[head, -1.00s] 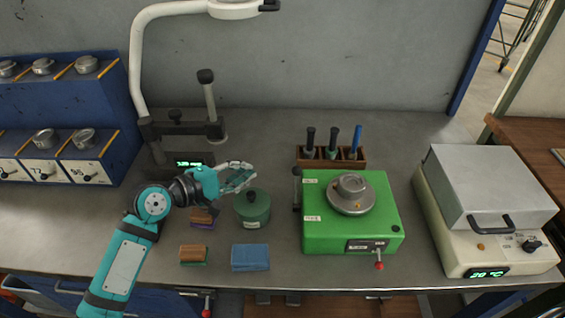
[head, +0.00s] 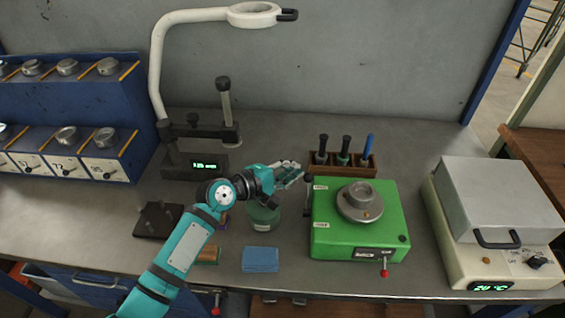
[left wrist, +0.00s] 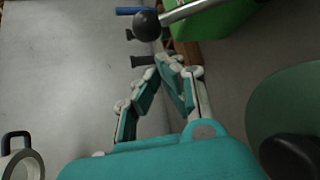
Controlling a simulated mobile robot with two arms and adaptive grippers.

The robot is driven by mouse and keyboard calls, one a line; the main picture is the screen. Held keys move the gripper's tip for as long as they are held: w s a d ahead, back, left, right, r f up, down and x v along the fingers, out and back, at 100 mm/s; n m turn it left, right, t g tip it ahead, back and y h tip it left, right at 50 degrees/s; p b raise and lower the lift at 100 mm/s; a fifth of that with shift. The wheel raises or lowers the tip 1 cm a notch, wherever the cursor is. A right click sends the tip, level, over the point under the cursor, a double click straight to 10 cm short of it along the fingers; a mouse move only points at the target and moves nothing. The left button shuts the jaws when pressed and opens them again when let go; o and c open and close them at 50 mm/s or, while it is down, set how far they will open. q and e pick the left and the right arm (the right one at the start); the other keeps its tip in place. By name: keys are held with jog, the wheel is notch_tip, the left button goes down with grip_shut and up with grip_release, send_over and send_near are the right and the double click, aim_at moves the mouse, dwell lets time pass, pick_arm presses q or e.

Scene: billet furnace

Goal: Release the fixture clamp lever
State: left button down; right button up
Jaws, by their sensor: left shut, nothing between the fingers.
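The green fixture box (head: 330,235) stands on the bench with a round metal part (head: 360,201) on top. At its left side a lever with a black ball knob (head: 307,180) stands up. The knob also shows in the left wrist view (left wrist: 146,25), just beyond my fingertips, its rod running to the right. A red-knobbed lever (head: 384,273) hangs at the box's front; I cannot tell which is the clamp lever. My left gripper (head: 296,173) is shut and empty, its tips just left of the black knob, with no clear contact. My right gripper is out of view.
A green lidded pot (head: 263,217) stands under my left gripper. A wooden rack (head: 342,170) with several tools is behind the box. A blue pad (head: 260,259) lies in front, a lamp-arm stand (head: 195,162) behind left. A cream heater (head: 455,240) stands at the right.

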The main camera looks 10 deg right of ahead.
pick_arm(q)
jog(key=shift+s+d+r, duration=0.1)
jog(key=shift+s+r, duration=0.05)
jog(key=shift+s, duration=0.4)
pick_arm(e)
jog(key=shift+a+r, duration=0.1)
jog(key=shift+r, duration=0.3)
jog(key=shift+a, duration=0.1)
pick_arm(q)
jog(key=shift+s+r+b, duration=0.15)
jog(key=shift+s+b, duration=0.05)
jog(key=shift+b, duration=0.15)
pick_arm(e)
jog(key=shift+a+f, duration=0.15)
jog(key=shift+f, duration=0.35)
pick_arm(q)
jog(key=shift+s+r+m+t+h+b, duration=0.1)
jog(key=shift+s+m+t+h+b, duration=0.1)
jog(key=shift+m+t+h+b, duration=0.15)
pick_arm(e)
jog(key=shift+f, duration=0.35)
